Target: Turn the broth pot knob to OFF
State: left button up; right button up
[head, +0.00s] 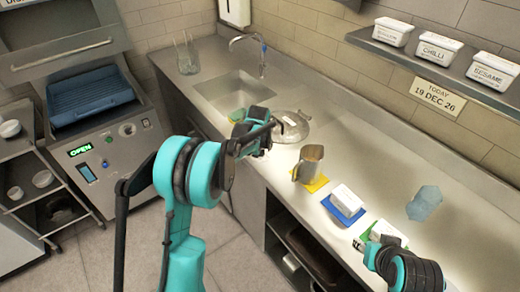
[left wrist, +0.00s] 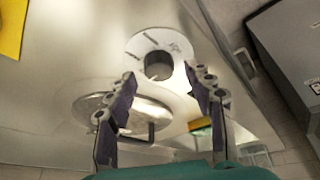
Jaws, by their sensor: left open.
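The broth pot (head: 291,127) is a round steel pot with a lid, set in the counter beyond my left gripper (head: 262,134). Its lid (left wrist: 120,108) also shows in the left wrist view, with a dark bar handle. The knob (left wrist: 158,67) is a dark grey cylinder on a white ring dial (left wrist: 143,42) with dark marks too small to read. My left gripper is open, its fingers on either side of the knob's near side, apart from it. In the head view the arm hides the knob. My right gripper (head: 362,246) is low at the right, beside a white tub.
A metal pitcher (head: 308,163) stands on a yellow mat (head: 317,184). A white tub (head: 346,200) sits on a blue mat (head: 343,217), another (head: 388,233) on a green mat. A blue translucent object (head: 425,203) lies at right. A sink (head: 234,93) is behind.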

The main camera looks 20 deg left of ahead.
pick_arm(q)
jog(key=a+v, duration=0.1)
jog(key=v, duration=0.9)
jog(key=shift+s+d+r, duration=0.25)
jog(key=shift+d+r, duration=0.15)
jog(key=shift+d, duration=0.1)
jog(key=s+r+m+t, duration=0.1)
jog(key=s+r, duration=0.4)
jog(key=s, duration=0.6)
jog(key=s+f+m+t, duration=0.1)
jog(key=s+f, duration=0.1)
jog(key=s, duration=0.8)
jog(key=s+d+f+m+h+b, duration=0.1)
jog(key=s+f+m, duration=0.1)
jog(key=s, duration=0.9)
jog(key=shift+s+d+f+t, duration=0.3)
jog(key=shift+f+t, duration=0.1)
jog(key=shift+f, duration=0.4)
jog(key=shift+c, duration=0.2)
